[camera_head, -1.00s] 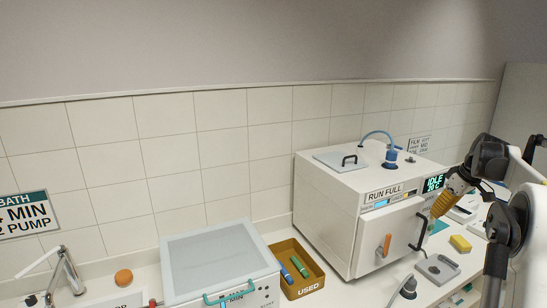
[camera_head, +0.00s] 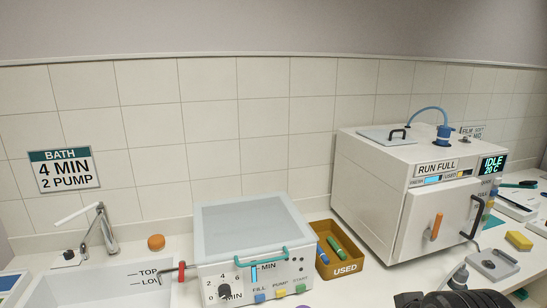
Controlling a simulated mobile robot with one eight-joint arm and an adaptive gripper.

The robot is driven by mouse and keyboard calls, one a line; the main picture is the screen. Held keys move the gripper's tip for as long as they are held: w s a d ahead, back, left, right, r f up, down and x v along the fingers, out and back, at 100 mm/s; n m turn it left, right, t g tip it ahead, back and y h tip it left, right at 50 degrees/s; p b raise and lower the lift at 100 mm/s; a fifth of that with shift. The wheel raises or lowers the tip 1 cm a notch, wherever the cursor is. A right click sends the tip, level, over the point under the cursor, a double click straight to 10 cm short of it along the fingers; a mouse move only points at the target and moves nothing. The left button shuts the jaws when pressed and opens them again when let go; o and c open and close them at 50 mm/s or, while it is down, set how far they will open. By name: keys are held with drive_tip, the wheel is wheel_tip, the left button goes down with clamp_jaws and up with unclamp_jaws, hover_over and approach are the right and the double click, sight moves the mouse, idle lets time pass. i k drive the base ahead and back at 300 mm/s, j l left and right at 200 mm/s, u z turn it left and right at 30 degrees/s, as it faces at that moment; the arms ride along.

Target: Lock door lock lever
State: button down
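The white oven-like machine (camera_head: 375,200) stands on the counter at the right, with its front door (camera_head: 412,240) apparently closed. An orange lever (camera_head: 437,227) on the door stands nearly upright, its top leaning slightly right. I take it for the door lock lever. A black door handle (camera_head: 477,215) is to its right. The display (camera_head: 493,164) reads IDLE. My gripper is out of view. Only a dark part, likely of my arm, shows at the bottom right edge, below the machine.
A light-lidded bath (camera_head: 245,235) with a teal handle stands left of the machine. A yellow USED bin (camera_head: 345,268) sits between them. A grey tray-like device (camera_head: 493,264) and a yellow block (camera_head: 519,240) lie at the right. A sink (camera_head: 125,282) is at the left.

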sight(432, 235)
drive_tip(key=i+j+z, duration=0.15)
drive_tip(key=z, duration=0.25)
drive_tip(key=i+j+z, duration=0.1)
drive_tip(key=j+z, duration=0.6)
drive_tip(key=z, duration=0.15)
drive_tip(key=i, duration=0.05)
